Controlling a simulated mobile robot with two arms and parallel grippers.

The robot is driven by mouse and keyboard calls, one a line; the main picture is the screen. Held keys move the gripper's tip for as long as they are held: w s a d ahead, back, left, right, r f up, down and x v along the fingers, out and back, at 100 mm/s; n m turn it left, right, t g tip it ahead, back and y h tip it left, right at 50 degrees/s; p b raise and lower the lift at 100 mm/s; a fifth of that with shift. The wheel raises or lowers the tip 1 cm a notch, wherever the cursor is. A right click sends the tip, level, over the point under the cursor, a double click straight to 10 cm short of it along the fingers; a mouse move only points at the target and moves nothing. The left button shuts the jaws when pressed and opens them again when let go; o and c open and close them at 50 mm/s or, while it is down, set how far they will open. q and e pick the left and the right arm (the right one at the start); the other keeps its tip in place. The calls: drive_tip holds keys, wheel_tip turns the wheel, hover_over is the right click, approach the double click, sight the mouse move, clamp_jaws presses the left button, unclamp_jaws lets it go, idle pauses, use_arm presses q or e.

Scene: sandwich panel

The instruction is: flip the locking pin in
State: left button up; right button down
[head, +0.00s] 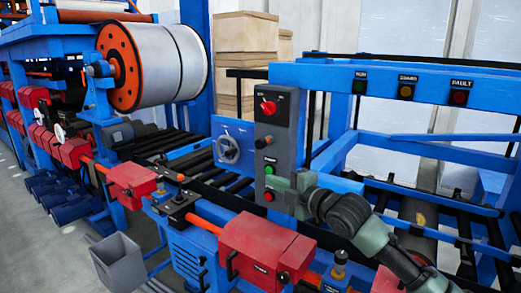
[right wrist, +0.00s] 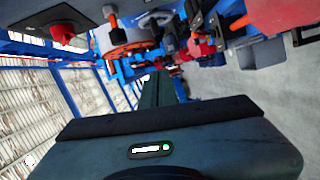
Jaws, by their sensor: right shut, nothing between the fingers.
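I cannot tell for certain which part is the locking pin. A small upright pin with an orange tip (head: 181,179) stands by a black plate on the blue rail. Another upright pin with a dark knob and brass-coloured collar (head: 340,259) stands at the front right, beside a red block. My right gripper (head: 277,189) is at the lower part of the grey control box, in front of its buttons. Its fingers are shut and empty, and they also show in the right wrist view (right wrist: 162,88). Contact with the box cannot be told. My left gripper is not in view.
The grey control box (head: 279,128) carries a red rotary switch (head: 268,107) and buttons. A blue panel with a handwheel (head: 228,149) is left of it. Red blocks (head: 265,250) line the front rail. Black rollers lie behind. Grey floor is open at left.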

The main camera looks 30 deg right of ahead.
sight(261, 143)
drive_tip(key=shift+n+t, duration=0.5)
drive_tip(key=shift+n, duration=0.3)
drive_tip(key=r, duration=0.5)
drive_tip(key=shift+s+r, duration=0.2)
drive_tip(key=shift+w, duration=0.1)
drive_tip(key=w+d+p, duration=0.2)
drive_tip(key=w+p, duration=0.4)
drive_tip(key=w, duration=0.5)
drive_tip(key=shift+d, duration=0.35)
drive_tip(key=shift+w+f, duration=0.1)
drive_tip(key=shift+w, duration=0.05)
